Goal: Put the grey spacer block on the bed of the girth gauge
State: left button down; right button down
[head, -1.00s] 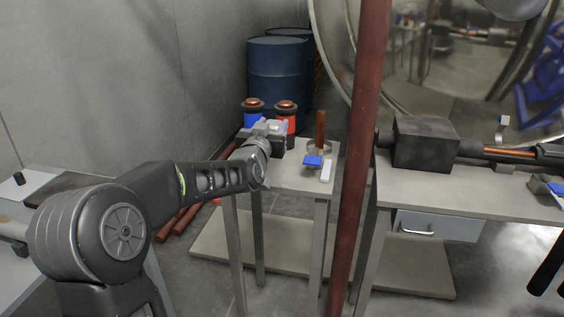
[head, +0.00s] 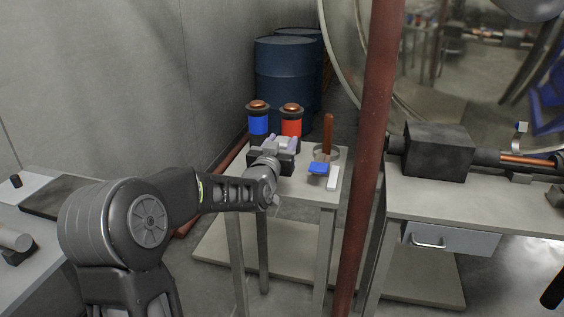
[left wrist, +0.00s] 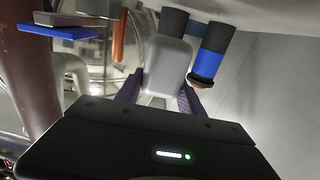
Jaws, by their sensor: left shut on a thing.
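My left gripper (head: 281,146) is above the small table in the head view. In the left wrist view its two dark fingers (left wrist: 158,92) are shut on the grey spacer block (left wrist: 168,66), a smooth pale block with rounded corners. In the head view the block is only a small pale patch between the fingers, and most of it is hidden. I cannot tell for sure which item is the girth gauge or where its bed is. My right gripper cannot be made out.
The small table (head: 300,190) holds a blue spool (head: 258,123), a red spool (head: 291,125), an upright copper rod (head: 328,133), a blue piece (head: 318,168) and a white block (head: 332,177). A red-brown pole (head: 372,150) stands before the right bench (head: 450,205). Left bench (head: 50,250).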

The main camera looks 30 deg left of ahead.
pick_arm(q)
jog(key=shift+f, duration=0.3)
jog(key=shift+f, duration=1.9)
jog(key=shift+f+b, duration=0.15)
jog(key=shift+b, duration=0.25)
jog(key=c, duration=0.7)
grip_release()
jog(key=shift+r+p, duration=0.2)
jog(key=shift+p, duration=0.1)
jog(key=v, duration=1.2)
jog(key=shift+f+b, duration=0.1)
jog(key=shift+b, duration=0.25)
